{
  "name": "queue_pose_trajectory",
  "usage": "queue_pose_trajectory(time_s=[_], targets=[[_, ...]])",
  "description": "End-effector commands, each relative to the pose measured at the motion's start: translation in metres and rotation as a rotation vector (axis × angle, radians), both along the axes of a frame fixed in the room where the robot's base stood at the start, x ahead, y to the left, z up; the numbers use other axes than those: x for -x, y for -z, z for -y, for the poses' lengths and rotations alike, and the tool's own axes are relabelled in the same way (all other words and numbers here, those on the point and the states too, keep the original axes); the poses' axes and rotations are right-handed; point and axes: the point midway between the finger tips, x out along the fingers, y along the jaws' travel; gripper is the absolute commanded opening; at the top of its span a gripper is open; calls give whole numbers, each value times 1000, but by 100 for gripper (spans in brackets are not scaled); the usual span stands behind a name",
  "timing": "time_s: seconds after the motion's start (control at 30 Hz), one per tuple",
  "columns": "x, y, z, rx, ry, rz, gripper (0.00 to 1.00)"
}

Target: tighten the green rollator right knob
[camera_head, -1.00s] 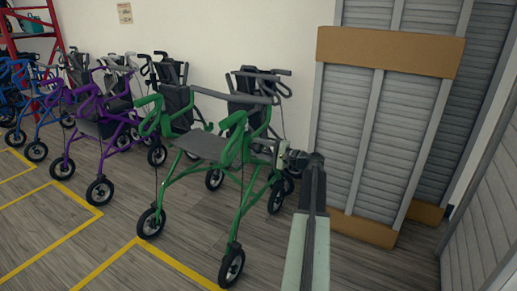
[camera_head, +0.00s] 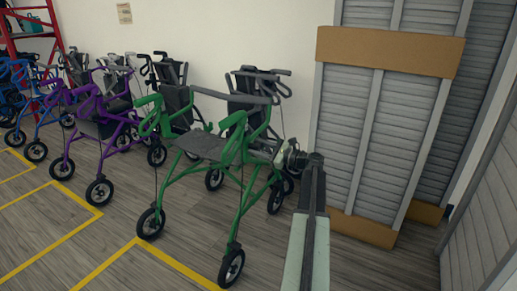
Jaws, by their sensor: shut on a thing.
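The green rollator (camera_head: 243,197) stands upright on the floor in the middle of the head view, with a dark seat and green handles. My gripper (camera_head: 274,149) is at the right side of its frame, at the end of my arm reaching up from the bottom. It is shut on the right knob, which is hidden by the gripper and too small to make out.
A purple rollator (camera_head: 122,128) and a blue one (camera_head: 36,100) stand to the left, with dark rollators (camera_head: 172,72) behind by the wall. Tall grey panels with brown bands (camera_head: 390,52) stand close on the right. Yellow lines (camera_head: 108,262) mark the floor. Open floor lies in front at the left.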

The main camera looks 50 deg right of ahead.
Motion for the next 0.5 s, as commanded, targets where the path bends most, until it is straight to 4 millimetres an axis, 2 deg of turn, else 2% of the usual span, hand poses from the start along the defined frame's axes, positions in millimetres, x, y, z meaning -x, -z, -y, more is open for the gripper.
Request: queue_pose_trajectory(time_s=[0.5], targets=[[2, 1, 1, -129, 2, -36, 0]])
